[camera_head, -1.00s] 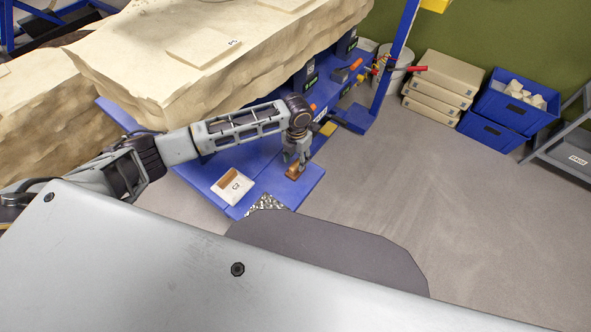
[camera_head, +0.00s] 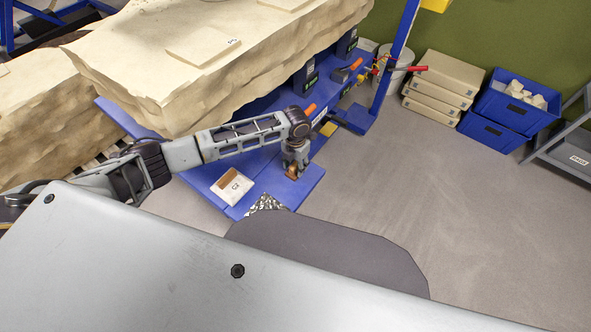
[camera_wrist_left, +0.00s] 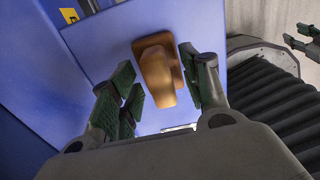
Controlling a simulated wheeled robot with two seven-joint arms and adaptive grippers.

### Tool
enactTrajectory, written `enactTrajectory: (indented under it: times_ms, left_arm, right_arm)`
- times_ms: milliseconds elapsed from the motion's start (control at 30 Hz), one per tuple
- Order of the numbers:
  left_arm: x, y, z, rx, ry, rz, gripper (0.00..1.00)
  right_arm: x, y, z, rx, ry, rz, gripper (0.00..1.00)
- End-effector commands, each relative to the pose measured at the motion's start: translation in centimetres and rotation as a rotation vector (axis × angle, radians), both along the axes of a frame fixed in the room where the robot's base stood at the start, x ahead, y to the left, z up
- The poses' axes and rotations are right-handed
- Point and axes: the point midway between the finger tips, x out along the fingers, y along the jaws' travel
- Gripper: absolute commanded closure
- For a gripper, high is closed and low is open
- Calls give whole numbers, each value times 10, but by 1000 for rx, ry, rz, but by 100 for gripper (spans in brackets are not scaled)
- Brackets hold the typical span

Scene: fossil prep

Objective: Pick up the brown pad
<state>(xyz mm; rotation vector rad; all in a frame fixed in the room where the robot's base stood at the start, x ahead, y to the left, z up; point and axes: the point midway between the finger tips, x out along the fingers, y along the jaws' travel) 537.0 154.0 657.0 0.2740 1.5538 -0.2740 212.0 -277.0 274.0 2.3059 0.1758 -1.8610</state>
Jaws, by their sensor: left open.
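The brown pad (camera_wrist_left: 157,72) is a small block with a raised grip on a blue surface. In the left wrist view it lies ahead of and between the fingers of my left gripper (camera_wrist_left: 160,92), nearer the right-hand finger. That gripper is open, with green pads, and does not hold the pad. In the head view my left gripper (camera_head: 293,170) points down at the blue board's near right end, and the pad (camera_head: 291,176) is mostly hidden under it. Fingers that look like my right gripper's (camera_wrist_left: 305,40) show at the wrist view's right edge.
A white box marked C2 (camera_head: 232,186) stands left of the gripper on the blue board (camera_head: 308,184). A large pale rock block (camera_head: 210,60) rises behind the arm. Blue bins (camera_head: 495,133) and stacked beige boxes (camera_head: 445,80) stand at the back right. Open floor lies right.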

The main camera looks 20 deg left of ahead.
Motion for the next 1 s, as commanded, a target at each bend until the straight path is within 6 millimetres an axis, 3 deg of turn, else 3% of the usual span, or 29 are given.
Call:
enactTrajectory:
  times_ms: [500, 867, 1000]
  left_arm:
    - [0, 0, -3, 0, 0, 0, 54]
    - [0, 0, -2, 0, 0, 1, 99]
    - [0, 0, -2, 0, 0, 1, 100]
  right_arm:
    - [-7, 1, -2, 0, 9, -1, 60]
    - [-6, 1, -2, 1, 8, -1, 60]
    - [-6, 1, -2, 1, 7, -1, 60]
